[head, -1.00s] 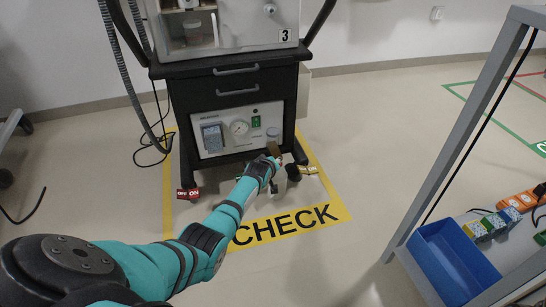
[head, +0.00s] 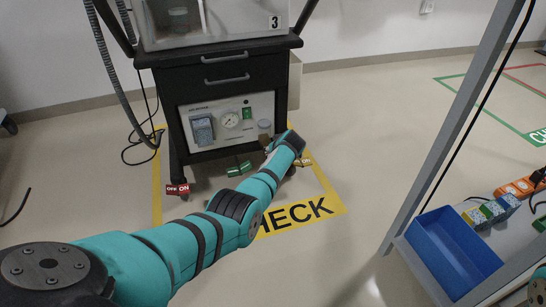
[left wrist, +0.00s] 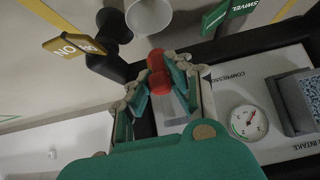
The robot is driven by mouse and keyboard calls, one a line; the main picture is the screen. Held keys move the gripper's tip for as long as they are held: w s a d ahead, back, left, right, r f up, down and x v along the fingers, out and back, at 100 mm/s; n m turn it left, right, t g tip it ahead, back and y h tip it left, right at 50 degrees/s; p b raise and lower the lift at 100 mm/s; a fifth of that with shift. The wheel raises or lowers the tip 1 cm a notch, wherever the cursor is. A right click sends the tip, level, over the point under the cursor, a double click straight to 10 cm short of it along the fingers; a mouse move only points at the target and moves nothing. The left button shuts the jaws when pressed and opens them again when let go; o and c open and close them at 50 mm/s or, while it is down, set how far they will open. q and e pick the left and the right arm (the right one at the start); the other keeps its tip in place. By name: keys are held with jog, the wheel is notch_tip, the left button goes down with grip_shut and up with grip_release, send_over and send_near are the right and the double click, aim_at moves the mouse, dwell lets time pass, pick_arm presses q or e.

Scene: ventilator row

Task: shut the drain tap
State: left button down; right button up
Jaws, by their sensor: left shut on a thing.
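In the left wrist view my left gripper (left wrist: 163,68) has its fingers closed around a red, knobby handle (left wrist: 157,72) under the panel edge. I take it to be the drain tap; most of it is hidden between the fingers. In the head view my left wrist reaches the lower right front of ventilator 3 (head: 236,120) and hides the fingers and the handle.
A white cup (left wrist: 148,17) and a yellow tag (left wrist: 74,47) are close to the fingers. A gauge (left wrist: 248,123) sits on the panel. Green tags (head: 238,169) and a red tag (head: 177,189) hang low. A blue bin (head: 452,252) stands right.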

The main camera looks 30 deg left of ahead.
pick_arm(q)
jog(key=shift+d, duration=0.1)
dwell(0.3)
jog(key=c, duration=1.2)
grip_release()
jog(key=v, duration=1.2)
jog(key=shift+w, duration=0.1)
